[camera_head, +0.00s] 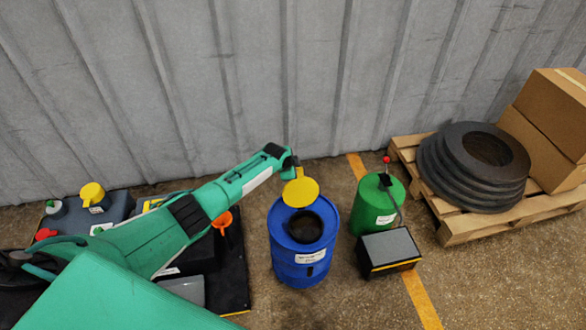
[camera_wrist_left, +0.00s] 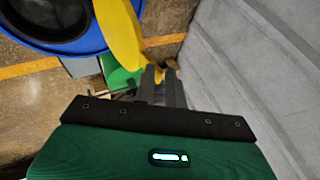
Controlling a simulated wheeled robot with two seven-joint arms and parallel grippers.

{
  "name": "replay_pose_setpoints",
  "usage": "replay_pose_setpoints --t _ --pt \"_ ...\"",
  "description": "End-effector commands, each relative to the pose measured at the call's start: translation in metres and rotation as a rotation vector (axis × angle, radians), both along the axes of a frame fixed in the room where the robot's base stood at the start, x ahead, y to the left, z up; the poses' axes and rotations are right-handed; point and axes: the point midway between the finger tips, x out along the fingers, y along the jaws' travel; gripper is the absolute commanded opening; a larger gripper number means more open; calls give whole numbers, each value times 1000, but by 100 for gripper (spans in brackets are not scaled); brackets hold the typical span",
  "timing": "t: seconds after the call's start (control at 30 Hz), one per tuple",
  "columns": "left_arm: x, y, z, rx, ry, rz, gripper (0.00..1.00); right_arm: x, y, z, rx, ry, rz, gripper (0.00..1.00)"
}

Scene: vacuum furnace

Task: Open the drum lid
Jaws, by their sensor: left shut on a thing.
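The blue drum (camera_head: 303,262) stands upright on the floor, with a dark round opening (camera_head: 304,228) in its top. Its yellow round lid (camera_head: 301,192) is raised at the back of the opening, tilted up and clear of most of the hole. My left gripper (camera_head: 294,165) is at the lid's upper edge and is shut on it. The fingertips' exact contact is partly hidden. My right gripper is not in view.
A green canister (camera_head: 372,208) and a dark box (camera_head: 391,250) stand just right of the drum. A pallet (camera_head: 466,228) with black rings and cartons is farther right. A black tray (camera_head: 235,285) with containers lies left, under my arm. The grey wall (camera_head: 330,80) is close behind.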

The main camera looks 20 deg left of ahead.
Motion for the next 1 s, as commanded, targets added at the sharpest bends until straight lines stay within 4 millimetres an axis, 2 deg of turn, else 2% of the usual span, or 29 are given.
replay_pose_setpoints --t 0.03,0.1,0.13,0.4,0.57,0.63,0.77,1.0 --pt "5 3 7 3 -14 2 14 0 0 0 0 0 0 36" --pt "5 3 7 3 -14 2 28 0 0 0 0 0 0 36" --pt "5 3 6 2 -13 2 30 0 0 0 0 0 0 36" --pt "2 2 4 2 -7 1 30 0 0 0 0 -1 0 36" --pt "-2 2 9 2 -6 -1 30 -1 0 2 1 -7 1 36" --pt "-5 3 15 2 -7 1 30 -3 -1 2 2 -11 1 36" --pt "-15 4 28 2 -8 -1 30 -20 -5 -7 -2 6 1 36" --pt "-34 7 55 2 -8 -1 30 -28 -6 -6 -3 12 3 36"
